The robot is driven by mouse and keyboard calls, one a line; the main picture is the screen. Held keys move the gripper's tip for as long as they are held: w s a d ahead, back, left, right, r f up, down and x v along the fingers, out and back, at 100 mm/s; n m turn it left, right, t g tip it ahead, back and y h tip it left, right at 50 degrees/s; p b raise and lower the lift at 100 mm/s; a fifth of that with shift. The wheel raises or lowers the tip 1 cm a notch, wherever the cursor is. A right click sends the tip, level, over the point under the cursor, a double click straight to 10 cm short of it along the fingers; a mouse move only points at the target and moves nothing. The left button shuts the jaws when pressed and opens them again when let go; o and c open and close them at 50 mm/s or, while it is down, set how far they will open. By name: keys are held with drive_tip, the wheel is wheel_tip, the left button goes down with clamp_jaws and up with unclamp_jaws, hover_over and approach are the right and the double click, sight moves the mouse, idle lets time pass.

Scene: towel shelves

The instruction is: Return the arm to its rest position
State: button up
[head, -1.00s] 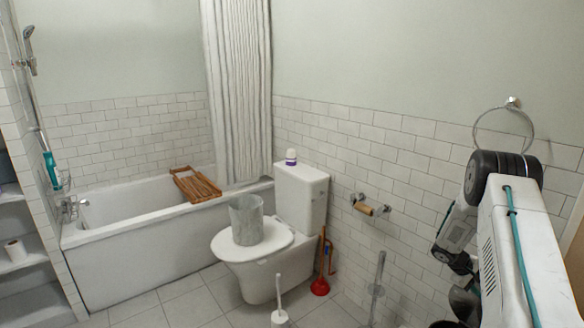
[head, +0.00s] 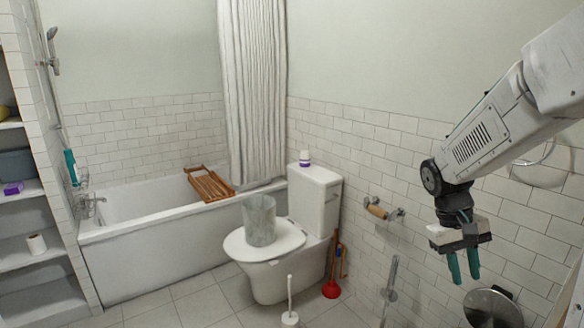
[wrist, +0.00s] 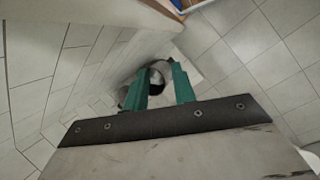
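My gripper (head: 464,281) hangs at the right side in the head view, its two teal fingers pointing down. The wrist view also shows my gripper (wrist: 161,82), with a clear gap between the fingers and nothing held. It is open. Through the gap a round metal bin on the floor is partly visible. My arm reaches in from the upper right and bends downward at the wrist.
A metal bin (head: 492,308) stands below and right of my gripper. The tiled wall with a paper holder (head: 377,210) is behind. A toilet (head: 268,262) with a grey basket (head: 259,220) on its lid stands left. A plunger (head: 332,288) and brush (head: 290,318) stand on the floor.

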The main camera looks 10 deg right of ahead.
drive_tip(key=s+a+r+n+t+y, duration=0.1)
drive_tip(key=s+a+r+t, duration=0.1)
drive_tip(key=s+a+r, duration=0.2)
drive_tip(key=s+a+r+n+t+y, duration=0.1)
drive_tip(key=s+a+r+t, duration=0.2)
drive_tip(key=s+a, duration=0.7)
drive_tip(key=shift+s+a+r, duration=0.4)
drive_tip(key=shift+a+r, duration=0.6)
drive_tip(key=shift+a, duration=0.85)
